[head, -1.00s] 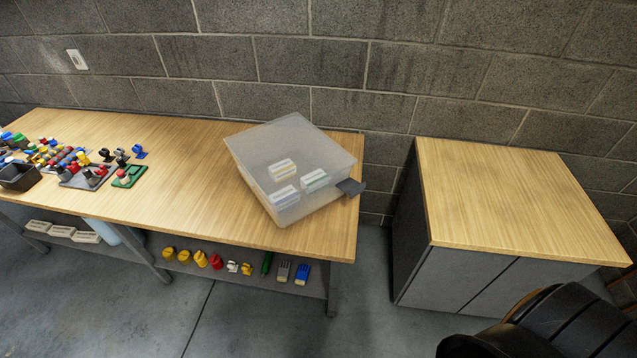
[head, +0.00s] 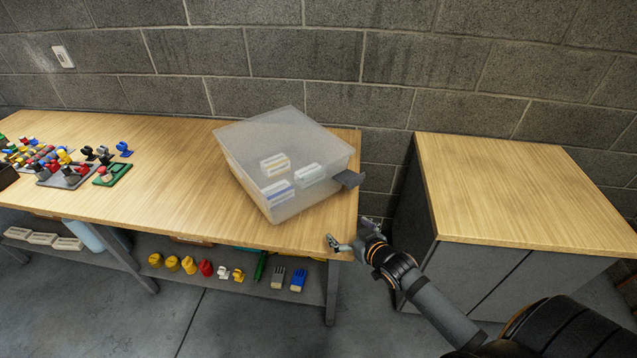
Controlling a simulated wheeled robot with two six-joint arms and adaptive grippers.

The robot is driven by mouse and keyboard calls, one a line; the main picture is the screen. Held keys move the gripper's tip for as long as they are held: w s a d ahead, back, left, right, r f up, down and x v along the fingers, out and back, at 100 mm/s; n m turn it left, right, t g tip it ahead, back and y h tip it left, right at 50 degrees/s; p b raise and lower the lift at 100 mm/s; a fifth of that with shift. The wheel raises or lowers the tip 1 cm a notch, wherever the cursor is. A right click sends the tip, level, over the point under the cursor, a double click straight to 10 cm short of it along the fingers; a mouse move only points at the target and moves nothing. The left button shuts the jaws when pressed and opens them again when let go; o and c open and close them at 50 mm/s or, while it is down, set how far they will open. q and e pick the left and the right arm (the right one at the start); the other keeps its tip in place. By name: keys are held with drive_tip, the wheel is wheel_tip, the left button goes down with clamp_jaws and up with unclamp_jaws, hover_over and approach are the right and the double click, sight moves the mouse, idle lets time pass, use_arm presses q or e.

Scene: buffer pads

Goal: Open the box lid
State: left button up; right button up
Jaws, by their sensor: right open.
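A translucent box (head: 238,175) with its lid (head: 285,137) closed sits near the right end of the long wooden workbench, turned at an angle. Several small white packs with coloured stripes (head: 275,163) show inside through the plastic. My right gripper (head: 350,232) is open and empty, at the bench's front right corner, below and apart from the tab. My left gripper is out of view.
The long workbench (head: 180,165) holds coloured parts on small boards (head: 68,173) at the left. A lower shelf (head: 225,288) carries yellow, red and other items. A wooden-topped cabinet (head: 520,195) stands at the right across a gap. A block wall (head: 450,60) is behind.

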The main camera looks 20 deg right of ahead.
drive_tip(key=w+r+n+t+y, duration=0.1)
drive_tip(key=w+r+t+y, duration=0.25)
drive_tip(key=r, duration=0.75)
drive_tip(key=t+b, duration=0.1)
drive_tip(key=b, duration=0.9)
approach(314, 171)
drive_tip(key=w, duration=0.3)
drive_tip(key=shift+h, duration=0.25)
drive_tip(key=x, duration=0.5)
drive_tip(key=shift+s+a+r, duration=0.1)
drive_tip(key=shift+s+a, duration=0.05)
drive_tip(key=shift+a, duration=0.25)
